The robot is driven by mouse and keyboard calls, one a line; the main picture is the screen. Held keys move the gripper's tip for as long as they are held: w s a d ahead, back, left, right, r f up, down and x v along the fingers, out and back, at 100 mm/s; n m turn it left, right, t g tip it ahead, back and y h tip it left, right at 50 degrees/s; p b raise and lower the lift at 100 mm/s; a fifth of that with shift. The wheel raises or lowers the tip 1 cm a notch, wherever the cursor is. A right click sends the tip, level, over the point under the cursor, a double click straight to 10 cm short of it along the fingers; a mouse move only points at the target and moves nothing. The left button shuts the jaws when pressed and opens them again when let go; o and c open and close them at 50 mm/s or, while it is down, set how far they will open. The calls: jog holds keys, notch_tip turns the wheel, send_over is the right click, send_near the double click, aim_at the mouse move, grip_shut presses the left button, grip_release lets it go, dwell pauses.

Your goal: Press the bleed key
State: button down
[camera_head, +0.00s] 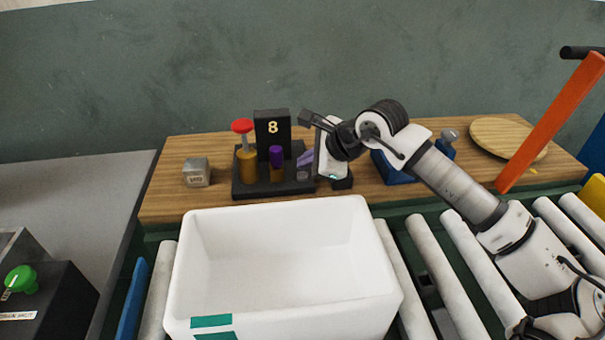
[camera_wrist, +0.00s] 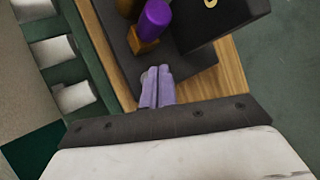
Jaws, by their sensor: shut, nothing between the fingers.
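A dark press base (camera_head: 245,187) stands on the wooden board. It carries a tall plunger with a red cap (camera_head: 242,126) on a brass body, and a purple-topped key (camera_head: 276,153) on a brass base. No label shows which one is the bleed key. My gripper (camera_head: 303,158) is shut and empty just right of the purple-topped key, its lavender fingers pointing toward it. In the wrist view, the fingertips (camera_wrist: 156,72) are a small gap from the purple key (camera_wrist: 153,22).
A white bin (camera_head: 285,250) stands on rollers in front. A metal block (camera_head: 196,172) sits left of the press. A blue object (camera_head: 390,168) and a round wooden disc (camera_head: 508,137) lie to the right. A green knob (camera_head: 21,279) is at far left.

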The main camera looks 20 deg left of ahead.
aim_at(307, 176)
jog(key=shift+f, duration=0.2)
jog(key=shift+f+b, duration=0.25)
jog(key=shift+b, duration=0.45)
jog(key=shift+f+b, duration=0.5)
jog(key=shift+b, duration=0.2)
dwell(0.4)
jog(key=shift+r, duration=0.95)
jog(key=shift+r, duration=0.15)
jog(key=shift+r+p, duration=1.1)
jog(key=shift+r, duration=1.3)
